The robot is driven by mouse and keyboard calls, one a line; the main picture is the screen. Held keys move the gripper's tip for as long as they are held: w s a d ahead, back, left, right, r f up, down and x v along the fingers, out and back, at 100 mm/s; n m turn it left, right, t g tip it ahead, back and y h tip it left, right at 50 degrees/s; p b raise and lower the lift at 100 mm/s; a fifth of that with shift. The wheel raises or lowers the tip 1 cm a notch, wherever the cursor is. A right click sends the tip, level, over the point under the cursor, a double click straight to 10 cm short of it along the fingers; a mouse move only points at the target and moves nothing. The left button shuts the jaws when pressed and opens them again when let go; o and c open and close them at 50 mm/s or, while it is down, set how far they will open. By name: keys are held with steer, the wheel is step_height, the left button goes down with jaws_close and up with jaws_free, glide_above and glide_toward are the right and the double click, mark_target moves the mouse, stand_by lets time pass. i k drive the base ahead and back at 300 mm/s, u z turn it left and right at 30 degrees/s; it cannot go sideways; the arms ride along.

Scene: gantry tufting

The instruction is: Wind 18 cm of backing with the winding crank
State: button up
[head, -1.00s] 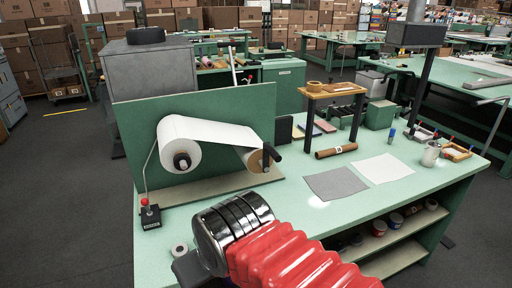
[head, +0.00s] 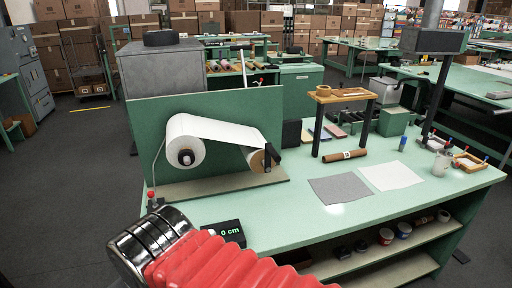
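The winding stand has a green back panel (head: 262,108) and a pale base on the bench. A large white roll of backing (head: 186,128) sits on its left spindle. The white web (head: 228,132) runs from it to a smaller take-up roll (head: 256,160) on the right. The winding crank (head: 274,158), with a black handle, is at the take-up roll. A black counter display (head: 225,232) on the bench reads 0 cm in green. My arm, with a red ribbed sleeve, reaches to the lower left. My gripper's fingers are not visible, and the arm end is apart from the crank.
A grey sheet (head: 340,189) and a white sheet (head: 391,175) lie flat on the bench. A small brown-topped stand (head: 342,96) rises behind them, with a brown roll (head: 344,155) near its feet. A red-tipped lever (head: 151,195) stands left of the winding stand. Bench front centre is clear.

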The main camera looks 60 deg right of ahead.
mark_target(260, 161)
steer(key=u, duration=0.6)
steer(key=k, duration=1.3)
steer(key=z, duration=0.95)
steer(key=i, duration=1)
steer(key=z, duration=0.05)
